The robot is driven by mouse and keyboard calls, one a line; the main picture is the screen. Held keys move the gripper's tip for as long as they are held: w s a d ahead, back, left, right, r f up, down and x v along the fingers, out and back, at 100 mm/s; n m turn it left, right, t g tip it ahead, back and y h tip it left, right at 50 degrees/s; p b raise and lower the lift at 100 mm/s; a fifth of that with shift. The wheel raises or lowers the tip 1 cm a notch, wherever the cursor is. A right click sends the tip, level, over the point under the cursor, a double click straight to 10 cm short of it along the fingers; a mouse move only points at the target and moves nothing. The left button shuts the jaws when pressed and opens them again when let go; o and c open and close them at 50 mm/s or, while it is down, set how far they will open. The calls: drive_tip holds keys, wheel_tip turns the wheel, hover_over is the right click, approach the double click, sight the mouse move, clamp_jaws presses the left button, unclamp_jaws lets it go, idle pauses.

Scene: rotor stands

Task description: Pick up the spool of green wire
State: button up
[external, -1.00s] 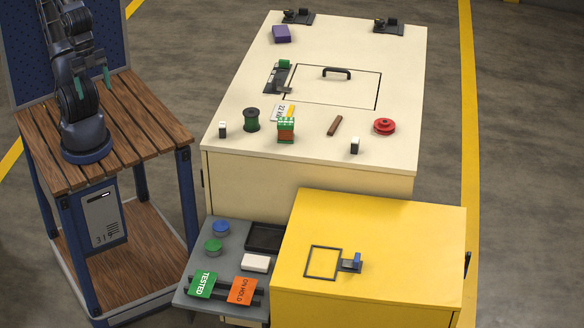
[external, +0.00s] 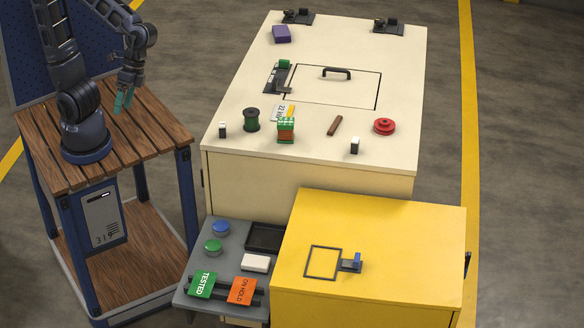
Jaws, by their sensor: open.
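The spool of green wire (external: 251,120) stands upright on the cream cabinet top (external: 232,82), near its front left. It has dark ends and green winding. My gripper (external: 123,102) is open and empty, with green fingertips pointing down above the wooden bench. It is well to the left of the spool and apart from it.
A green and copper block (external: 286,130) and a white and yellow card (external: 283,112) lie close right of the spool. A red spool (external: 384,126) sits farther right.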

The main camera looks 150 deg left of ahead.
drive_tip(key=w+a+f+n+t+h, duration=0.2)
drive_tip(key=w+a+f+n+h, duration=0.15)
drive_tip(key=a+n, duration=0.4)
drive_tip(key=n+t+y, duration=0.3)
drive_tip(key=n+t, duration=1.1)
drive_tip(key=n, duration=0.2)
approach(251, 112)
drive_tip(key=x, duration=1)
drive_tip(key=shift+f, duration=0.15)
drive_tip(key=c, duration=1.2)
